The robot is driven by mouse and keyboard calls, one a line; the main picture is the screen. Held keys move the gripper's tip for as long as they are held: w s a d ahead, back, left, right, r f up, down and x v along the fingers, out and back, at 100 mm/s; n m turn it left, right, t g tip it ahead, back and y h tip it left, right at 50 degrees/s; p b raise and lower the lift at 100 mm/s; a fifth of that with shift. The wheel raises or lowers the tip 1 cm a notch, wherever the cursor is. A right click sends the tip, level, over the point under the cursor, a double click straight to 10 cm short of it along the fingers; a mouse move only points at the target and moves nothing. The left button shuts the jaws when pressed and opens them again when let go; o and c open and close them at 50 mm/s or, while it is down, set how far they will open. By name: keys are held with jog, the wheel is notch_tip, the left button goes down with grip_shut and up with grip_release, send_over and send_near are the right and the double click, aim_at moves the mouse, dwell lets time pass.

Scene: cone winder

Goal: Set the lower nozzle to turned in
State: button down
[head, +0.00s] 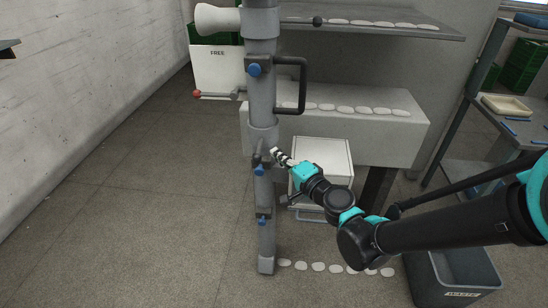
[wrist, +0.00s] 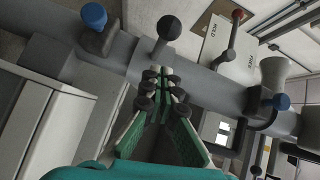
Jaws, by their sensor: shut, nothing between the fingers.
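A grey upright post (head: 265,200) stands in the middle of the head view and crosses the wrist view diagonally (wrist: 205,85). A short grey stem with a dark ball end (wrist: 169,27) sticks out from the post, just beyond my fingertips in the wrist view. I cannot tell for certain which fitting is the lower nozzle or which way it is turned. My gripper (head: 278,155) is close to the right side of the post, at mid-height. In the wrist view its fingers (wrist: 158,78) are together and empty; contact with the post or stem is unclear.
Blue knobs sit on the post above (head: 254,70) and below (head: 259,170) my gripper. A black handle (head: 303,85) juts right from the post higher up. A red-ball lever (head: 197,94) is at left. A white box (head: 330,150) stands behind my gripper. The left floor is clear.

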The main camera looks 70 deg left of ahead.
jog(key=d, duration=1)
jog(key=shift+s+r, duration=0.35)
jog(key=shift+s, duration=0.1)
jog(key=shift+d, duration=0.1)
jog(key=w+d+r+t+h, duration=0.15)
jog(key=w+d, duration=0.25)
jog(key=w, duration=0.8)
jog(key=w+d+t, duration=0.3)
jog(key=w+d, duration=0.1)
jog(key=w, duration=0.8)
jog(key=w+d+f+t+h, duration=0.3)
jog(key=w+d+t+h, duration=0.1)
jog(key=w+d, duration=1.25)
jog(key=w+d+f+m+t+h, duration=0.1)
jog(key=w+d+f+h, duration=0.15)
jog(key=d, duration=0.85)
jog(key=w+d+f+m+t+h, duration=0.15)
jog(key=w+d, duration=0.25)
jog(key=d, duration=0.7)
jog(key=s+d+f+m+g+h, duration=0.1)
jog(key=s+d+f+h, duration=0.1)
jog(key=d, duration=1)
jog(key=s+d+f+m+g+h, duration=0.1)
jog(key=s+d+f+h, duration=0.2)
jog(key=d, duration=0.9)
jog(key=shift+s+f+m+h, duration=0.2)
jog(key=shift+s+m+h, duration=0.15)
jog(key=shift+s+h, duration=0.8)
